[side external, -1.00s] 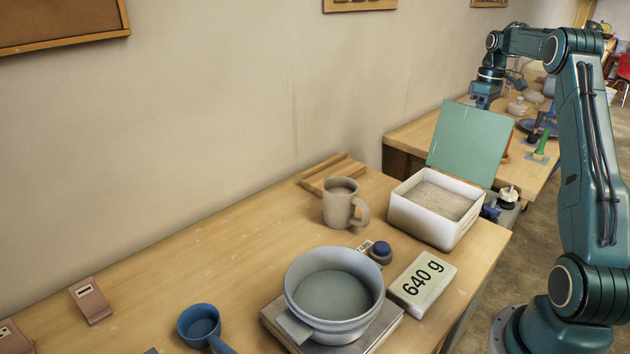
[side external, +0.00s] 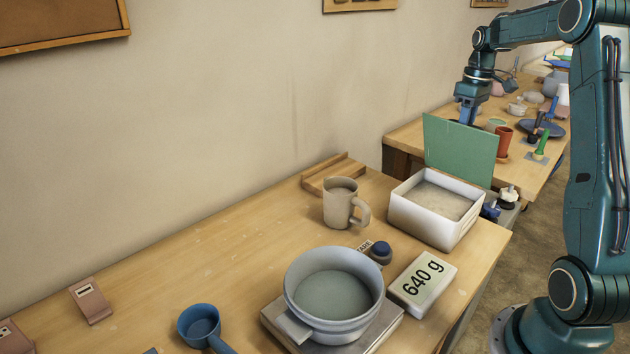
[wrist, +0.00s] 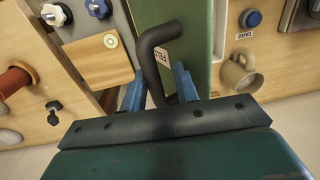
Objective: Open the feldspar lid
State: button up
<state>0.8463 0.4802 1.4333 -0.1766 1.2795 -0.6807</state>
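The green feldspar lid (side external: 459,150) stands about upright at the far edge of the open white bin (side external: 428,221). The bin holds pale, sandy material (side external: 436,201). My gripper (side external: 465,116) is behind the lid's top edge in the side view, its fingertips hidden by the lid. The lid's green face (wrist: 199,50) shows there beside the handle, with a partly hidden label starting "FEL".
A beige mug (side external: 341,203) and a blue tare button (side external: 380,250) stand near the bin. A grey pot (side external: 332,290) sits on a scale, beside a "640 g" block (side external: 422,282). A second bench (side external: 405,138) with several objects lies behind the lid.

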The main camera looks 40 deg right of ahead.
aim_at(453, 139)
jog(key=a, duration=0.2)
jog(key=a+f, duration=0.1)
jog(key=a, duration=0.1)
jog(key=a+f, duration=0.1)
jog(key=a, duration=0.1)
jog(key=shift+a+f, duration=0.2)
jog(key=shift+a, duration=0.05)
jog(key=shift+a+f+h, duration=1.6)
jog(key=shift+a+f, duration=1.75)
jog(key=shift+f, duration=0.5)
jog(key=s+a+r, duration=0.1)
jog(key=a+r, duration=0.2)
jog(key=r, duration=0.4)
jog(key=s+a+r+t, duration=0.1)
jog(key=a+r, duration=0.3)
jog(key=r, duration=0.4)
jog(key=shift+s+r, duration=0.15)
jog(key=shift+r, duration=0.15)
